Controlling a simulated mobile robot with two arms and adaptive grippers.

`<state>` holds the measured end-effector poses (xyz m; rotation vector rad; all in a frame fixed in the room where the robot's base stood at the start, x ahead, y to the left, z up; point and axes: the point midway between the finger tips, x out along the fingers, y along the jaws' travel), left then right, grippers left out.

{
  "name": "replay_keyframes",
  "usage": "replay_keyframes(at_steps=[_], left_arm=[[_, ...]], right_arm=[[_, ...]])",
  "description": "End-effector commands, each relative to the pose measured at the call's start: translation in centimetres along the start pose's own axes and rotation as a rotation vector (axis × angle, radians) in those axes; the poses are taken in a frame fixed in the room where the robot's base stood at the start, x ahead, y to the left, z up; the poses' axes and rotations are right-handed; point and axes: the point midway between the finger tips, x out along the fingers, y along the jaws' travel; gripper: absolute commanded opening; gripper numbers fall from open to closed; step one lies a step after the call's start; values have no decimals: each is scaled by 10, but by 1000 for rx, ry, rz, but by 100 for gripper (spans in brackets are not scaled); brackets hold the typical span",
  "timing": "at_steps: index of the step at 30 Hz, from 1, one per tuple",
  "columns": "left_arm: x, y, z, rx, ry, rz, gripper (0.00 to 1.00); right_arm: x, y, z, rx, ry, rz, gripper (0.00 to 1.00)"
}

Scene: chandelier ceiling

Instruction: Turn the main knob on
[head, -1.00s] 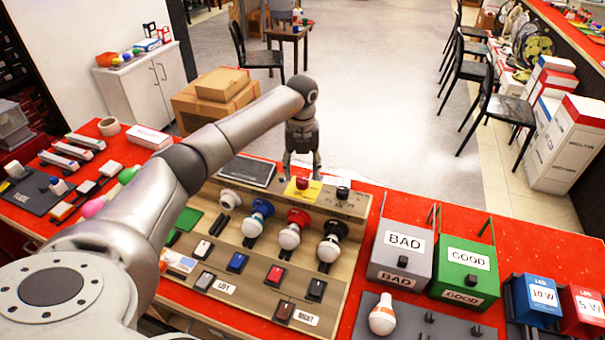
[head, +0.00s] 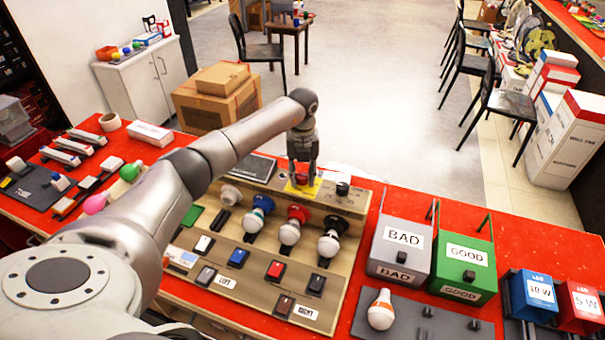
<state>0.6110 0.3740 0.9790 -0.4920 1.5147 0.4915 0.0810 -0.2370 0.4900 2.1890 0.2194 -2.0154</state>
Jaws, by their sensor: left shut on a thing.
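The main knob (head: 302,180) is red and sits on a yellow plate (head: 312,189) at the back of the wooden test board (head: 330,269). My left gripper (head: 302,177) reaches down over it from above. Its fingers are around the red knob and shut on it, hiding part of it. A small black knob (head: 342,188) stands just right of the yellow plate. My right gripper does not show.
Several bulbs in sockets, such as one in a red socket (head: 290,233), and several rocker switches stand in front of the knob. A grey BAD box (head: 385,255) and a green GOOD box (head: 480,253) stand to the right. A dark flat panel (head: 256,168) lies to the left.

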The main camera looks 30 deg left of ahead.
Motion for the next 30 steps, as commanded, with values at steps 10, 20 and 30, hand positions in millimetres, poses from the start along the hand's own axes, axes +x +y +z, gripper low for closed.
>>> replay_keyframes(at_steps=[10,20,30], left_arm=[[1,0,1,68,-2,1,7],[2,2,1,317,-3,0,7],[1,2,2,641,-4,0,7]], right_arm=[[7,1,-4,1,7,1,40],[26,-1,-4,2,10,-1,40],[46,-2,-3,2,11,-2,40]])
